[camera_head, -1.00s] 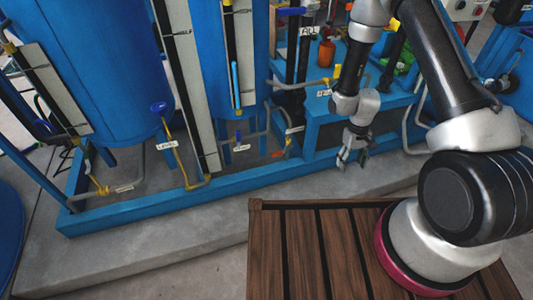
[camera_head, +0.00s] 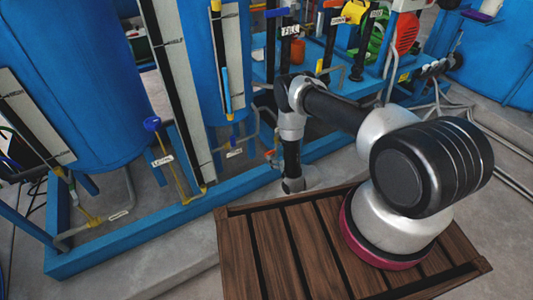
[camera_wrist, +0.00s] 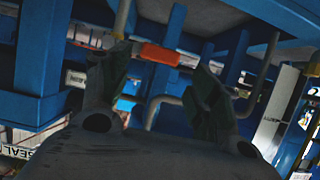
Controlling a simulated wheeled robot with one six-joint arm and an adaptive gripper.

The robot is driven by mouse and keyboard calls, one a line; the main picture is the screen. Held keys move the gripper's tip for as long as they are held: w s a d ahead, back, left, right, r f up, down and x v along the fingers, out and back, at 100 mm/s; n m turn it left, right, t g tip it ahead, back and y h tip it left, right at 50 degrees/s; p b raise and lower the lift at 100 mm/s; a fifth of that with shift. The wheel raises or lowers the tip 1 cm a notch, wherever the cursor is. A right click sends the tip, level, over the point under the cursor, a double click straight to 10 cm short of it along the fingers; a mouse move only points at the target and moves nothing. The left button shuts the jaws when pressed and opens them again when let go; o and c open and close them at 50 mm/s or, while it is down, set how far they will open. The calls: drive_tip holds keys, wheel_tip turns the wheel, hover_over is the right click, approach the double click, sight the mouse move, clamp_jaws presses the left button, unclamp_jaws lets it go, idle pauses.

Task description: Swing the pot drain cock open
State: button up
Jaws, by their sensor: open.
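An orange lever handle (camera_wrist: 160,54), which looks like the drain cock, lies roughly crosswise in the wrist view, beyond my fingertips. A grey pipe runs close below it. A small orange spot by the low pipes in the head view (camera_head: 270,154) appears to be the same handle, partly beside my arm. My gripper (camera_wrist: 162,82) is open, with its two green-grey fingers apart and nothing between them. The handle shows past the gap, nearer the left finger, and no contact is visible. In the head view my arm hides the gripper fingers. No label on this cock is readable.
Blue frame beams (camera_wrist: 45,75) and bent grey pipes surround the fingers closely. In the head view a blue-handled valve (camera_head: 152,124) stands left, and the blue base rail (camera_head: 130,240) runs along the floor. A yellow cup-like item (camera_head: 355,11) is at the back.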

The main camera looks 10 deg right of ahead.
sight(271, 152)
drive_tip(key=x, duration=0.7)
drive_tip(key=shift+w+a+r, duration=0.15)
drive_tip(key=shift+w+a, duration=0.05)
drive_tip(key=shift+w, duration=0.25)
drive_tip(key=c, duration=1.2)
